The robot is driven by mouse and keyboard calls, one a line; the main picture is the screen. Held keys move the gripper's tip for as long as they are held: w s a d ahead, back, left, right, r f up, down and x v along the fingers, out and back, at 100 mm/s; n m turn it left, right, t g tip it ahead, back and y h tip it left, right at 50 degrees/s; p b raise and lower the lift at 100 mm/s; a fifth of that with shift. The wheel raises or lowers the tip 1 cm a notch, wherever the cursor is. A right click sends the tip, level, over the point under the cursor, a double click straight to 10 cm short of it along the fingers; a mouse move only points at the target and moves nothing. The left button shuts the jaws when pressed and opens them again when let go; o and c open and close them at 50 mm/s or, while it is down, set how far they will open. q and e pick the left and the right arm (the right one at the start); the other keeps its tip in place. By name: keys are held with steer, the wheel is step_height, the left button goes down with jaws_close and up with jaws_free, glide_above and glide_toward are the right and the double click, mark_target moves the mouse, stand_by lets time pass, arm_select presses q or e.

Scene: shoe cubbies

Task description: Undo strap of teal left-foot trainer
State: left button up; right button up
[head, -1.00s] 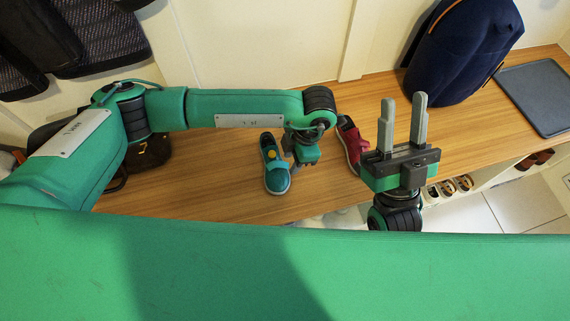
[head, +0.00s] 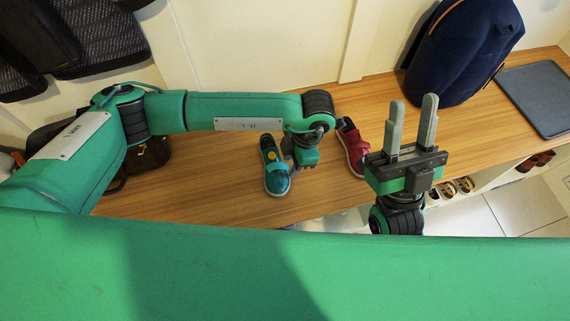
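The teal trainer (head: 276,178) stands on the wooden bench with its pale toe edge toward me. A teal strap crosses it, with a yellow round spot (head: 271,169) on it. My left gripper (head: 291,168) is just to the right of the trainer, pointing down beside it. Its fingers are small and partly hidden by its own body, so I cannot tell whether they touch the shoe or how far apart they are. My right gripper (head: 413,122) points up, well to the right, with its two grey fingers apart and nothing between them.
A red shoe (head: 353,150) stands on the bench between my grippers. A navy backpack (head: 463,50) and a dark grey tray (head: 536,98) are at the back right. A dark bag (head: 150,153) is at the left. Shoes sit in cubbies below right.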

arm_select(q)
steer(key=shift+f, duration=0.2)
steer(key=shift+c, duration=0.3)
steer(key=c, duration=0.5)
steer(key=shift+r, duration=0.15)
steer(key=shift+r+p, duration=0.3)
steer(key=shift+r, duration=0.3)
